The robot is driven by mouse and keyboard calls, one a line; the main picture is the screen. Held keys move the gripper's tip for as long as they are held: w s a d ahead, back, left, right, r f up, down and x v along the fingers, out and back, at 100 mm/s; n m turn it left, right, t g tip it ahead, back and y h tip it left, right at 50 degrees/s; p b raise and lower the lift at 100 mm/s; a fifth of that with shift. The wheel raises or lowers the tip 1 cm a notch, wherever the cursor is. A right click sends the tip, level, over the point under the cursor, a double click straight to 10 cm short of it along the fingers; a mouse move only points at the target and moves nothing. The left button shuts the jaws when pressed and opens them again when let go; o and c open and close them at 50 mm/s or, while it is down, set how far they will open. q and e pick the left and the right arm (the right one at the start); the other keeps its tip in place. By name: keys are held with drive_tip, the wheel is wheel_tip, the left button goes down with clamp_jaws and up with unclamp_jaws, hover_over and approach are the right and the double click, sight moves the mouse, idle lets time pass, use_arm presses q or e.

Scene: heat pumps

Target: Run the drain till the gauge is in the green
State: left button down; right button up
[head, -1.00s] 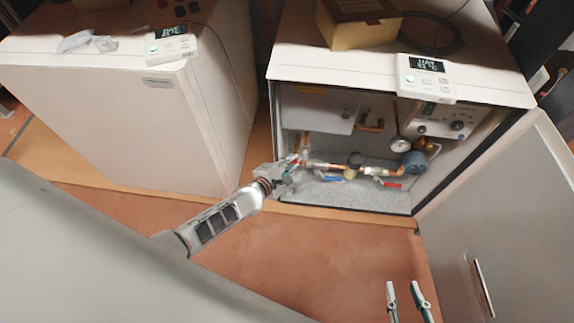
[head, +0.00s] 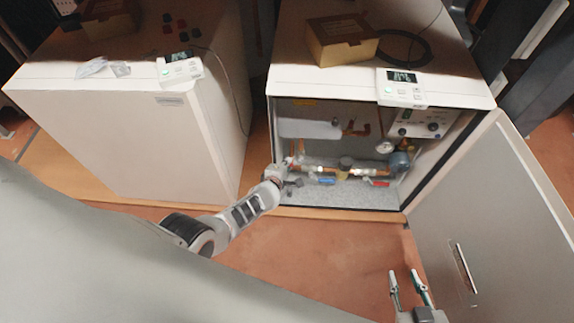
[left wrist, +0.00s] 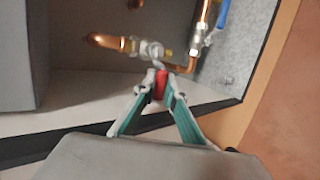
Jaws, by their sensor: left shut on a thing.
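The open heat pump cabinet (head: 440,160) holds copper pipes and valves. My left gripper (left wrist: 161,92) is shut on a red valve handle (left wrist: 161,82) below a silver valve body (left wrist: 151,50) with a pipe elbow beside it. In the head view the left gripper (head: 288,170) reaches the left end of the low pipe run. The round pressure gauge (head: 385,147) is at the cabinet's right; its needle and green band are too small to read. My right gripper (head: 409,288) is open and empty, low in front of the cabinet.
A blue handle (head: 327,181) and another red handle (head: 377,183) sit further right on the pipes. The cabinet's door (head: 495,215) stands open at right. A cardboard box (head: 341,42) and a display panel (head: 401,88) are on top. A closed white unit (head: 120,125) stands left.

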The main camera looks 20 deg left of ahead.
use_arm(q)
drive_tip(key=shift+s+a+f, duration=0.1)
drive_tip(key=c, duration=2.4)
unclamp_jaws()
drive_tip(key=shift+o, duration=0.2)
